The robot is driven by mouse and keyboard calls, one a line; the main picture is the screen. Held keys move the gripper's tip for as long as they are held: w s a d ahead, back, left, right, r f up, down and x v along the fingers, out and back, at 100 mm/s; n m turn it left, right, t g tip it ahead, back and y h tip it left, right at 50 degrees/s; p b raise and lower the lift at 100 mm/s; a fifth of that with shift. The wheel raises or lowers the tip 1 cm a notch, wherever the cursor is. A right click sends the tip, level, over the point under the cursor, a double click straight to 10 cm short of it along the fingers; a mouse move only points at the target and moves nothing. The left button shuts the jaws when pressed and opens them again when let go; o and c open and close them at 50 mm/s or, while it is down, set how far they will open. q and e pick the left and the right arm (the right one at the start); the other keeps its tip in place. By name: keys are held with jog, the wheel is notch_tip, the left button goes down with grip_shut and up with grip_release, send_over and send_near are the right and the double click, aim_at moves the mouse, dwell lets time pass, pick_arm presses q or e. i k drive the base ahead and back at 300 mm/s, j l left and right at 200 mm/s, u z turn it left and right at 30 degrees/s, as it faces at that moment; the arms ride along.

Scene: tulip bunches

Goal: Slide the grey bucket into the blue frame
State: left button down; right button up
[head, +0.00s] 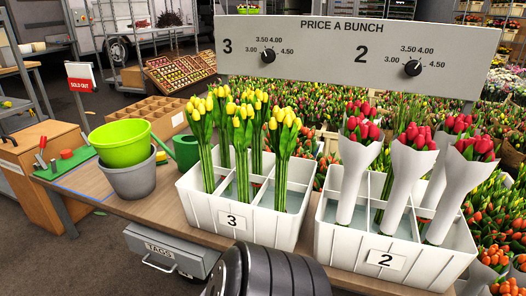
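The grey bucket (131,184) stands upright on the wooden table at the left. A lime green bucket (120,145) sits in its top and hides its opening. The blue frame (80,190) shows as thin blue lines on the tabletop just left of the grey bucket. Its right part is hidden or unclear, so I cannot tell how far the bucket's base overlaps it. Neither of my grippers is in view.
A green watering can (184,151) stands close behind the buckets at right. A green board (65,161) with small tools lies at the table's left end. White crate 3 (245,226) with yellow tulips and white crate 2 (386,258) with red tulips fill the right side.

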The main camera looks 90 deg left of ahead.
aim_at(137, 182)
jog(key=u, duration=2.45)
